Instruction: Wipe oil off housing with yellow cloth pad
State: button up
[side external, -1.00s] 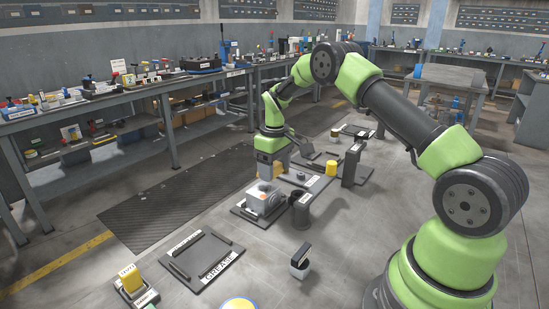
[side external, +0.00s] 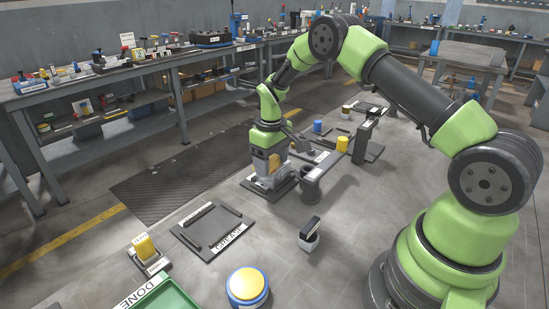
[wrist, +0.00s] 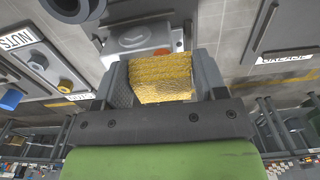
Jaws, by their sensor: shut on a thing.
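My gripper (side external: 274,165) is shut on the yellow cloth pad (wrist: 162,78), which fills the space between the fingers in the wrist view. It also shows as a small yellow patch in the side view (side external: 275,163). The grey metal housing (side external: 268,179) sits on a dark plate directly below the gripper. In the wrist view the housing (wrist: 135,38) lies just beyond the pad, with an orange-brown patch (wrist: 161,52) on it beside the pad's edge. The pad is at or very near the housing's top; I cannot tell whether they touch. The pad and fingers hide part of the housing.
A dark cup (side external: 311,188) stands right of the housing, with a yellow cylinder (side external: 342,144) behind. In front are a labelled flat tray (side external: 213,230), a yellow block on a stand (side external: 146,247), a green DONE tray (side external: 171,303) and a yellow-blue button (side external: 247,287).

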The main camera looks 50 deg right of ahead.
jog(key=shift+d, duration=2.8)
notch_tip(320, 180, up, 8)
jog(key=shift+a, duration=0.2)
